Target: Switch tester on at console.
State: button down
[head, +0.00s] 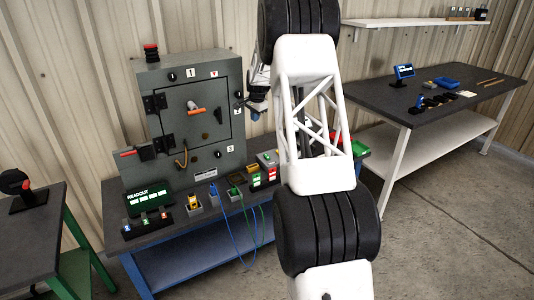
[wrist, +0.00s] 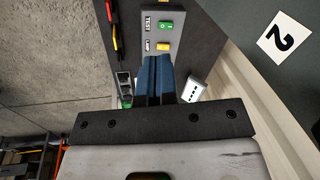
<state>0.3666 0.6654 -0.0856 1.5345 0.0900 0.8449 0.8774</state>
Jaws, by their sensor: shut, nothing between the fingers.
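The console is a grey panel (wrist: 157,12) marked TEST and LAMP, at the top middle of the wrist view. It carries a green rocker switch (wrist: 166,26) and a yellow lamp (wrist: 164,46). I cannot tell which way the rocker is tipped or whether the lamp is lit. My gripper (wrist: 154,58) is shut and empty, its dark blue fingers side by side. In the picture the tips overlap the console's near edge, just below the lamp; contact cannot be told. In the head view my gripper (head: 256,112) hangs right of the grey enclosure (head: 217,152), and my arm hides part of the bench behind it.
A label 2 (wrist: 285,38) is on the enclosure's side, right in the wrist view. Red and yellow probes (wrist: 116,28) lie left of the console, and a white block (wrist: 195,90) sits right of the fingers. A readout (head: 149,199) stands at the bench's left. Another table (head: 440,105) is at right.

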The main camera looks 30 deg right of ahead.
aim_at(266, 155)
jog(key=w+d+f+m, duration=0.1)
jog(key=w+d+f, duration=0.2)
jog(key=d+f, duration=0.2)
jog(key=w+d+f+m, duration=0.2)
jog(key=d+f, duration=0.4)
jog(key=f, duration=0.3)
jog(key=shift+w+d+f, duration=0.3)
jog(key=shift+w, duration=0.6)
jog(key=shift+f, duration=0.2)
jog(key=shift+w+f, duration=0.45)
jog(key=shift+f, duration=1.8)
jog(key=shift+w+f, duration=0.45)
jog(key=shift+f, duration=1.75)
jog(key=shift+w+f, duration=0.45)
jog(key=shift+f, duration=1.8)
